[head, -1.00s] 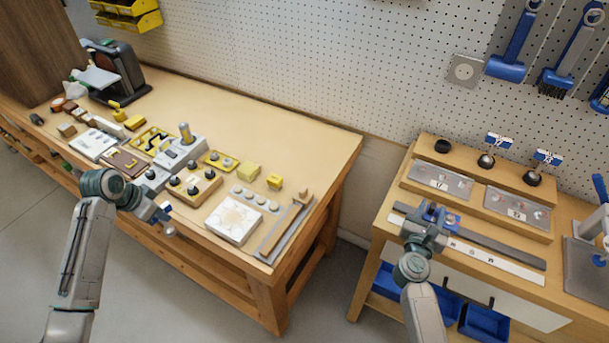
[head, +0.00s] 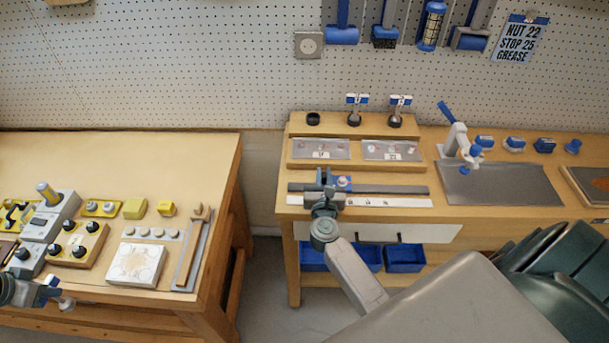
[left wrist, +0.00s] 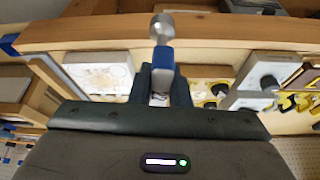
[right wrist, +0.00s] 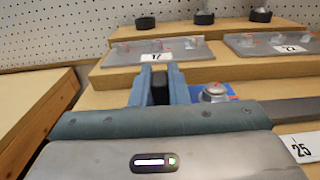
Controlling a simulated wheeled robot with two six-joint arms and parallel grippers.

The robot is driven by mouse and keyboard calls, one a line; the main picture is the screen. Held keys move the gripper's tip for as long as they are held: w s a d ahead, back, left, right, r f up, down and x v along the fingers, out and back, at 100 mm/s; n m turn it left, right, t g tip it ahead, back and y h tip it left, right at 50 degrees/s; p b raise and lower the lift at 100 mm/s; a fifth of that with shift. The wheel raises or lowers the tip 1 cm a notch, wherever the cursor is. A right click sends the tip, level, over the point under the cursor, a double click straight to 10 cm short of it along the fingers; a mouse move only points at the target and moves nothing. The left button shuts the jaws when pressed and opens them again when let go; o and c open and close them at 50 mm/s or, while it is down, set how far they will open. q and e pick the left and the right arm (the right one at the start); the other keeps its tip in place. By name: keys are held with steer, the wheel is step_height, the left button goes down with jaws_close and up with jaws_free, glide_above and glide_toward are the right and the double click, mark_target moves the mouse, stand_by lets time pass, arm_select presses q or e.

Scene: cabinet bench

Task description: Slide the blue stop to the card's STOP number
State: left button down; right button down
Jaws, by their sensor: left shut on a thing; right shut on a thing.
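The card (head: 518,38) on the pegboard reads NUT 22, STOP 25, GREASE. The blue stop (head: 343,184) sits near the left end of the dark rail (head: 395,189). My right gripper (head: 325,178) is at the stop, shut on a dark upright grip (right wrist: 161,84) at its left. The stop's blue base and silver knob (right wrist: 215,92) show beside the fingers in the right wrist view. A white number strip (head: 400,202) runs along the rail's front; a 25 label (right wrist: 303,147) shows to the right. My left gripper (left wrist: 162,88) is shut on a blue-and-silver knobbed tool (left wrist: 162,42).
Two grey trays, left (head: 320,149) and right (head: 390,150), stand behind the rail. A grey mat (head: 500,184) with a white-and-blue device lies right. The left bench (head: 150,200) holds several yellow and white fixtures. A floor gap separates the benches.

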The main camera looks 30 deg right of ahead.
mark_target(64, 301)
arm_select(q)
steer(key=shift+d+r, duration=0.1)
steer(key=shift+r, duration=0.1)
arm_select(e)
steer(key=s+d, duration=0.1)
steer(key=d, duration=0.1)
steer(key=s+d, duration=0.2)
steer(key=d, duration=0.1)
steer(key=s+d, duration=0.2)
steer(key=d, duration=0.1)
steer(key=shift+w, duration=0.1)
steer(key=c, duration=1.4)
jaws_free()
arm_select(q)
steer(key=shift+f, duration=0.1)
arm_select(e)
steer(key=shift+a, duration=0.1)
